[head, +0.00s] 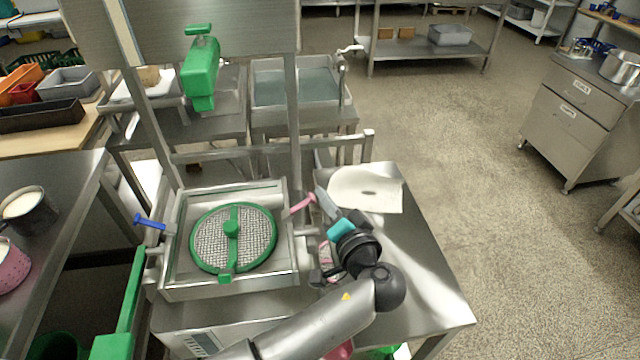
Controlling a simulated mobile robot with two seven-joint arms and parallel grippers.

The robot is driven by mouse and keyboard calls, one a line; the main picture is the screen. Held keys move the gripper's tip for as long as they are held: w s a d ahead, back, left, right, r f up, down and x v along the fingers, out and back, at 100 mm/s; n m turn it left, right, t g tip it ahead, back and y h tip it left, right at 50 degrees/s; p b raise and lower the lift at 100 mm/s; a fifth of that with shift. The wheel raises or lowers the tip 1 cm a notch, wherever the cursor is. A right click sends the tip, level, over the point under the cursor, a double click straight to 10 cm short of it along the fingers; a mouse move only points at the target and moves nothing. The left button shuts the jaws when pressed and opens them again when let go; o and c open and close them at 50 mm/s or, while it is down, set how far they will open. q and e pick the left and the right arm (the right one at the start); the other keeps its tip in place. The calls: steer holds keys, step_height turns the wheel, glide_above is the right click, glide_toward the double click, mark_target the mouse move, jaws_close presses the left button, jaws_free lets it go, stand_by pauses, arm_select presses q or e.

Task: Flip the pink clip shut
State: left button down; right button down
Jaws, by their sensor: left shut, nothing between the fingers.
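The pink clip (299,206) is at the right side of the square steel mill frame (238,286), sticking up and to the right from the frame's edge. My left gripper (322,196) is shut and empty. Its grey fingers are just right of the pink clip's end, very close to it; I cannot tell whether they touch. A blue clip (149,222) sticks out at the frame's left side. A round mesh screen with a green rim (232,238) sits inside the frame. My right gripper is not in view.
A white scoop-shaped tray (367,188) lies on the steel table behind my gripper. A green lever (131,300) stands left of the mill. A green handle (201,72) hangs on the raised steel panel (250,28). The floor to the right is clear.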

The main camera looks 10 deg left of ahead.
mark_target(301, 208)
arm_select(q)
steer(key=shift+s+a+f, duration=0.1)
steer(key=shift+f, duration=0.1)
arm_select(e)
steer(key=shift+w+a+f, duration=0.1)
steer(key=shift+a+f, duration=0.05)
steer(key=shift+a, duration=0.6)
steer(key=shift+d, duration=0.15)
arm_select(q)
steer(key=shift+s+a+f+b, duration=0.3)
steer(key=shift+s+a+f, duration=0.1)
steer(key=shift+a+f, duration=0.45)
steer(key=shift+s+a+f+b, duration=0.35)
steer(key=shift+a+f, duration=0.3)
steer(key=shift+a, duration=0.4)
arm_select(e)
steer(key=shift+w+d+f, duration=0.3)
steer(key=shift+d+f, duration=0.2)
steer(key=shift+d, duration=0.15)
arm_select(q)
steer(key=shift+w, duration=0.1)
